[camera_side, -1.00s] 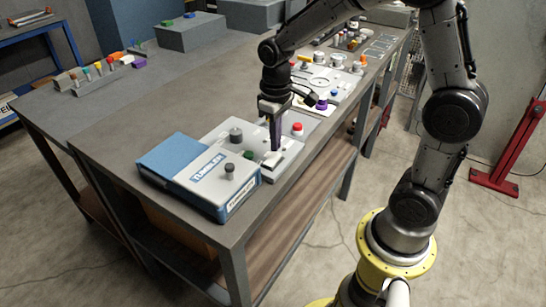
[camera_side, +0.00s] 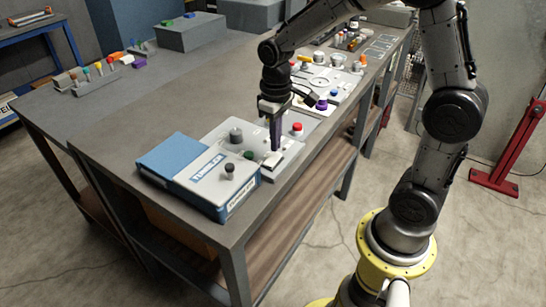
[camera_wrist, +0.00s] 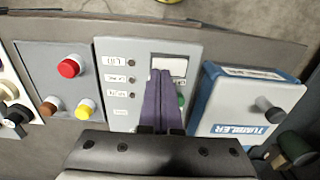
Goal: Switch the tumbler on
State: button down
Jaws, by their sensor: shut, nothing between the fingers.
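The tumbler (camera_side: 198,172) is a blue and light-grey box at the table's front left in the side view, with a dark knob (camera_side: 230,168) on top. In the wrist view the tumbler (camera_wrist: 240,105) is at the right, its knob (camera_wrist: 270,108) on its face. A light-grey panel (camera_wrist: 118,68) stands beside it, with a white rectangle (camera_wrist: 169,65) and a green button (camera_wrist: 181,100) partly hidden by my fingers. My gripper (camera_side: 276,148) is shut and empty, pointing down over this panel, close to the white rectangle. I cannot tell whether the fingertips touch it.
A grey box with a red button (camera_wrist: 69,68) and a yellow button (camera_wrist: 85,107) is left of the panel in the wrist view. A taller dark knob (camera_side: 236,134) stands behind the green button. More fixtures line the table farther back. The table's left middle is clear.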

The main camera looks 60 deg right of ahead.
jog(key=shift+f, duration=0.95)
dwell(0.6)
jog(key=shift+r, duration=3.55)
notch_tip(320, 180, up, 6)
jog(key=t, duration=0.2)
send_over(275, 155)
jog(key=s+a, duration=0.1)
jog(key=s, duration=0.2)
jog(key=s+a+r+t, duration=0.2)
jog(key=s+r, duration=0.1)
jog(key=s, duration=0.3)
jog(key=s+f+t, duration=0.1)
jog(key=s+f, duration=0.2)
jog(key=s, duration=0.5)
jog(key=shift+a+f+t, duration=0.2)
jog(key=shift+t, duration=0.1)
